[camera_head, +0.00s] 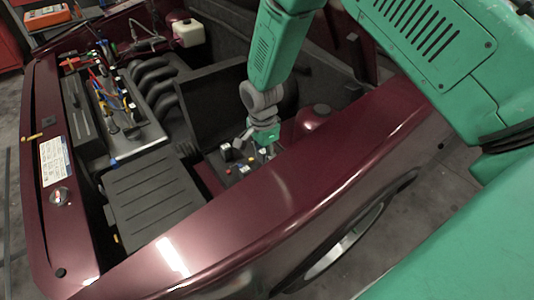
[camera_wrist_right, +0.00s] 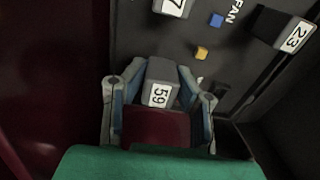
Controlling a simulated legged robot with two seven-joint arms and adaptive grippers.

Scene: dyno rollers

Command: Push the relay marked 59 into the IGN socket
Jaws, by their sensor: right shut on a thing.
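The relay marked 59 (camera_wrist_right: 161,84) is a dark grey block with a white number label, and it sits between the fingers of my right gripper (camera_wrist_right: 158,88) in the right wrist view. The gripper is shut on it. In the head view my right gripper (camera_head: 262,149) is over the relay box (camera_head: 216,172) beside the inner fender, and the held relay is hard to make out there. An IGN marking is not readable in either view, and the gripper hides the area under the relay. My left gripper is not in view.
In the right wrist view a relay marked 23 (camera_wrist_right: 282,29) stands at the right, and another, partly cut off, ends in 7 (camera_wrist_right: 172,5). A blue fuse (camera_wrist_right: 216,20) and a yellow fuse (camera_wrist_right: 202,53) sit near the FAN marking. The maroon fender (camera_head: 290,185) borders the box.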

